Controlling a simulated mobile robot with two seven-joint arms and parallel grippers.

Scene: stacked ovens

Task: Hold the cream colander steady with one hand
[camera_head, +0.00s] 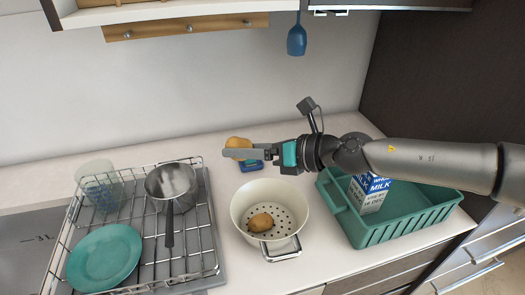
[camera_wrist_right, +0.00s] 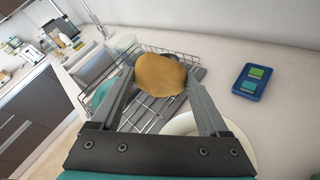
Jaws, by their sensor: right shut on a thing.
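The cream colander (camera_head: 243,204) stands upright on the counter, with a wire handle toward the front. One potato (camera_head: 260,222) lies inside it on the perforated bottom. My right gripper (camera_head: 240,152) is above and behind the colander, apart from it. It is shut on a second potato (camera_head: 238,143), which also shows between the fingers in the right wrist view (camera_wrist_right: 160,74). In that view part of the colander's rim (camera_wrist_right: 190,122) shows below the fingers. My left gripper is in neither view.
A wire dish rack (camera_head: 150,270) with a steel saucepan (camera_head: 171,181), a teal plate (camera_head: 104,256) and a clear cup (camera_head: 97,180) stands left. A green crate (camera_head: 405,222) holding a milk carton (camera_head: 370,193) stands right. A blue item (camera_wrist_right: 252,82) lies on the counter behind the colander.

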